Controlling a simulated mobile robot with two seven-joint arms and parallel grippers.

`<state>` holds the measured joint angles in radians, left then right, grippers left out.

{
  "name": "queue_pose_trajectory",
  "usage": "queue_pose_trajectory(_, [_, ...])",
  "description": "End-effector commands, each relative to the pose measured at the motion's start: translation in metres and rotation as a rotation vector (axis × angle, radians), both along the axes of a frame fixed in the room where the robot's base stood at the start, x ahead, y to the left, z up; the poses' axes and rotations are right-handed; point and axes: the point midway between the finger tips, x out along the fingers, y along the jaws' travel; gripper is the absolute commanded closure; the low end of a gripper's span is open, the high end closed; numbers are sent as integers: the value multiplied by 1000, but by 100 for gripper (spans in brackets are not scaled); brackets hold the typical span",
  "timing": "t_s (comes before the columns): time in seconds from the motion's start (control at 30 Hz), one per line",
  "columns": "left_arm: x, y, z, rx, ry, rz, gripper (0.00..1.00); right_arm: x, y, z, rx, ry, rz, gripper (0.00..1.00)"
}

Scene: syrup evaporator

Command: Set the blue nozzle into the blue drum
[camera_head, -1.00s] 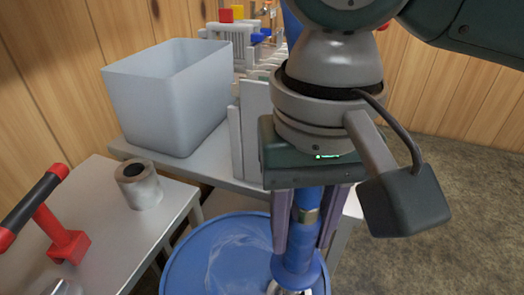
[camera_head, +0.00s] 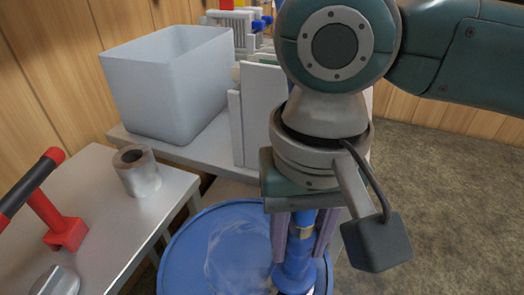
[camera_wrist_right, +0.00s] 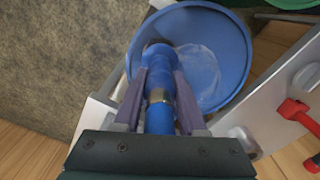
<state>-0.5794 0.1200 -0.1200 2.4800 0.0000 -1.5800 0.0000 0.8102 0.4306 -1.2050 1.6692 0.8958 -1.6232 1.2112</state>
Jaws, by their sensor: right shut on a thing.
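The blue nozzle (camera_head: 295,272) is an upright blue tube with a brass band, held between the fingers of my right gripper (camera_head: 298,250). In the right wrist view the nozzle (camera_wrist_right: 159,118) runs down between both fingers, and its far end overlaps the drum's left side. The open blue drum (camera_head: 190,262) stands below at the bottom of the head view; its round rim also shows in the right wrist view (camera_wrist_right: 247,45). My left gripper is out of view.
A metal table (camera_head: 120,225) left of the drum holds a grey cup (camera_head: 137,172) and a red tool with a black handle (camera_head: 65,228). A translucent bin (camera_head: 165,90) and white upright panels (camera_head: 262,115) stand behind on a shelf. The floor at right is clear.

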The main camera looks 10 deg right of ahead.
Motion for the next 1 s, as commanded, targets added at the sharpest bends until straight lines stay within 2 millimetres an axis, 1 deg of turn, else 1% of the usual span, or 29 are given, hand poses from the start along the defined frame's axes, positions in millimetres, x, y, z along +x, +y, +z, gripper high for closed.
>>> queue_pose_trajectory(0.43, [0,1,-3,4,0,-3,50,0,0,-25,0,0,-1,100])
queue_pose_trajectory(0.73, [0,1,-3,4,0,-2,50,0,0,-28,1,-1,0,100])
queue_pose_trajectory(0.77, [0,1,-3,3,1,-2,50,0,0,-28,1,-1,0,58])
queue_pose_trajectory(1.0, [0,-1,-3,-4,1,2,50,0,0,-28,0,-1,0,31])
